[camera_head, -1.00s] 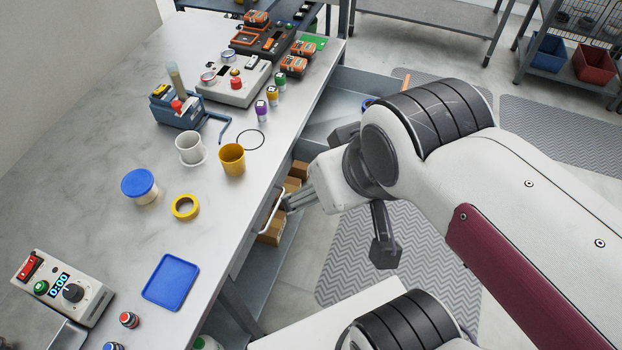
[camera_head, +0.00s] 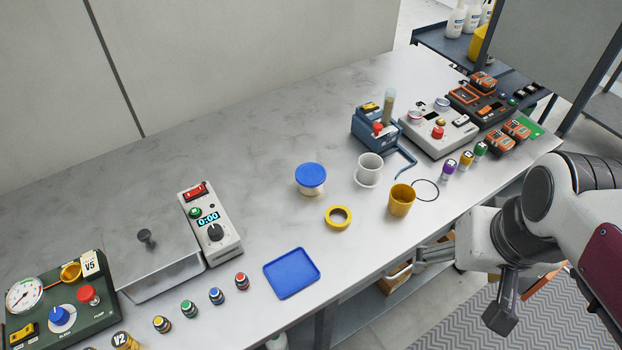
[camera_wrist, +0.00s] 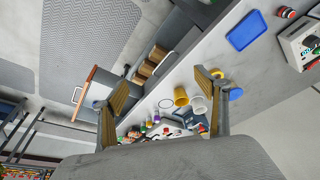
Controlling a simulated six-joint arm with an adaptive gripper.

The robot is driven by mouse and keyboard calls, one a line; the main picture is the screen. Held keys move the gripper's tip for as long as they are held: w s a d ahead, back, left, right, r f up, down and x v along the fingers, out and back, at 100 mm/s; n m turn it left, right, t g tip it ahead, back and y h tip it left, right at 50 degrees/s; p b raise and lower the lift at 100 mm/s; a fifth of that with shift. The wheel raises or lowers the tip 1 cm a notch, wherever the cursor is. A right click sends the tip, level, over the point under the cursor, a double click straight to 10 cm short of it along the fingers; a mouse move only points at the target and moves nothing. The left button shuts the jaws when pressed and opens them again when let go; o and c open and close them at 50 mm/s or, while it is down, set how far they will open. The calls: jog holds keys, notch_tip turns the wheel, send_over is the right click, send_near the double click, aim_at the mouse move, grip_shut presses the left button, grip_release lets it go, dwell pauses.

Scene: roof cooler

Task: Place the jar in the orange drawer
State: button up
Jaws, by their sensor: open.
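The jar, whitish with a blue lid (camera_head: 311,175), stands upright on the grey workbench (camera_head: 250,135), left of the white cup. In the wrist view a blue lid shows small beside the right finger (camera_wrist: 236,93). My gripper (camera_head: 418,262) is low at the bench's front edge, right of and below the jar and apart from it. In the wrist view my gripper (camera_wrist: 165,98) has its fingers spread with nothing held between them. An orange-fronted drawer (camera_wrist: 84,88) appears pulled out under the bench in the wrist view; its inside is mostly hidden.
Near the jar are a yellow tape ring (camera_head: 338,217), a white cup (camera_head: 369,168), a yellow cup (camera_head: 401,200) and a blue tray (camera_head: 291,273). Brown boxes (camera_wrist: 150,60) sit in a compartment under the bench. The bench surface behind the jar is clear.

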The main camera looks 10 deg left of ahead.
aim_at(312, 173)
jog(key=w+a+f+n+g+y, duration=0.1)
jog(key=w+a+f+n, duration=0.2)
jog(key=w+a, duration=0.3)
jog(key=w+a+f+n+g+y, duration=0.1)
jog(key=w+a+f+n, duration=0.2)
jog(key=w+a+f, duration=0.2)
jog(key=w+a+f+n+g+y, duration=0.1)
jog(key=w+a+f+n+g, duration=0.1)
jog(key=w+a, duration=0.6)
jog(key=shift+w+a+f+n+y, duration=0.15)
jog(key=shift+w+f+n, duration=0.2)
jog(key=shift+w+f, duration=0.35)
jog(key=shift+w+a+f+n+y, duration=0.15)
jog(key=shift+w+f+n, duration=0.2)
jog(key=shift+w+f, duration=0.35)
jog(key=w+a+n, duration=0.2)
jog(key=w+a, duration=0.1)
jog(key=shift+w+f+n+y, duration=0.25)
jog(key=shift+w+n+y, duration=0.1)
jog(key=shift+n+y, duration=0.05)
jog(key=shift+w+a+r+n+t+y, duration=0.25)
jog(key=shift+w+a+r+n, duration=0.45)
jog(key=shift+n, duration=0.55)
jog(key=shift+w+a+r+n+t+y, duration=0.2)
jog(key=shift+w+a+r+n, duration=0.45)
jog(key=shift+n, duration=0.6)
jog(key=shift+d, duration=0.1)
jog(key=shift+x, duration=1.3)
